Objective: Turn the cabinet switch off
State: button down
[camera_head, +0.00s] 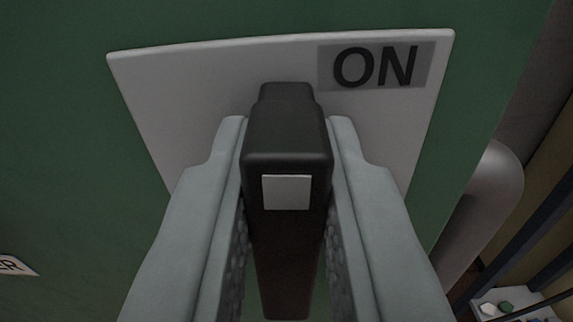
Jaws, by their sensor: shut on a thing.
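The cabinet switch (288,145) is a black lever-like handle with a small white square on its near face. It sits in front of a white plate (210,85) on the green cabinet face (60,150). An "ON" label (376,66) is at the plate's upper right. My gripper (287,150) has one grey finger on each side of the handle and is shut on it. The handle points up in the picture, its top end left of the label. The lower part of the plate is hidden behind the fingers and handle.
A grey rounded cylinder (485,195) stands right of the cabinet's edge. Dark bars and a pale shelf with small objects (505,305) show at the lower right. Part of another white label (15,266) is at the left edge.

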jog(key=m, duration=0.3)
jog(key=shift+d+f+m, duration=0.1)
jog(key=shift+d+m, duration=0.25)
jog(key=shift+m, duration=0.05)
jog(key=shift+d+f+m, duration=0.2)
jog(key=shift+f+m, duration=0.1)
jog(key=shift+m, duration=1.95)
jog(key=shift+d+f+m, duration=0.25)
jog(key=shift+f+m, duration=0.1)
jog(key=shift+m, duration=1.85)
jog(key=shift+d+f+m, duration=0.2)
jog(key=shift+f+m, duration=0.1)
jog(key=shift+m, duration=1.95)
jog(key=c, duration=1.4)
grip_release()
jog(key=shift+o, duration=0.2)
jog(key=shift+s, duration=0.1)
